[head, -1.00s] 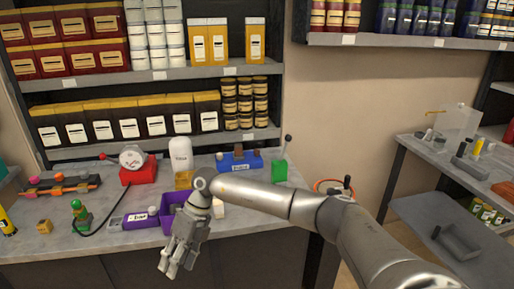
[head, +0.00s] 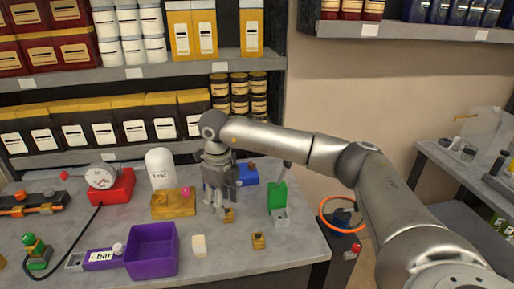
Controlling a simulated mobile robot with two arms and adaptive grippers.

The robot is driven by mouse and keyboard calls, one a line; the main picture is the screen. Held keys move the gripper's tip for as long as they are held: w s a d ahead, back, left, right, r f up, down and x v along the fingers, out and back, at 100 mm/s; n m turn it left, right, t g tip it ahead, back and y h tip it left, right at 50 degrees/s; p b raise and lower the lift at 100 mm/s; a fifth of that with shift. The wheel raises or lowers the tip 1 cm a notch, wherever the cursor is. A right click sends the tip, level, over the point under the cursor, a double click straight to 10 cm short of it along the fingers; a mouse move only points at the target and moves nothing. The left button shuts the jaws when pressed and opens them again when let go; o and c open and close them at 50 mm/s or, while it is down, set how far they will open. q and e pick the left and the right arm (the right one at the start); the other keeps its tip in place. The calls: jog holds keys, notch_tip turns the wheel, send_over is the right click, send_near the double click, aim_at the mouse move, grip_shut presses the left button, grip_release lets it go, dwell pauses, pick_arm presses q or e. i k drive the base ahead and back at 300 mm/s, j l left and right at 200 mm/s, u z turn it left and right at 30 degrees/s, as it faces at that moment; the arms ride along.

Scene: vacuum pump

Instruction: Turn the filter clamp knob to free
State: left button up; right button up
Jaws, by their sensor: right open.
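My right gripper (head: 221,203) hangs over the grey bench with its fingers pointing down and apart. Nothing shows between them. A small yellow block (head: 228,216) with a dark top is at its fingertips; I cannot tell whether they touch. Behind the gripper is a blue unit (head: 248,174), partly hidden by it; brown parts show on top. No readable label tells me which part is the filter clamp knob. My left gripper is not in view.
A purple bin (head: 152,252), a white block (head: 199,246) and another small yellow block (head: 258,241) stand in front. A green lever unit (head: 277,196) is to the right. A red gauge unit (head: 112,186) is at left. Stocked shelves (head: 150,71) rise behind.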

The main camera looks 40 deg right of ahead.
aim_at(252, 165)
jog(key=i+l, duration=0.25)
jog(key=l, duration=0.15)
jog(key=i+l, duration=0.25)
jog(key=l, duration=0.2)
jog(key=i+l, duration=0.25)
jog(key=l, duration=0.15)
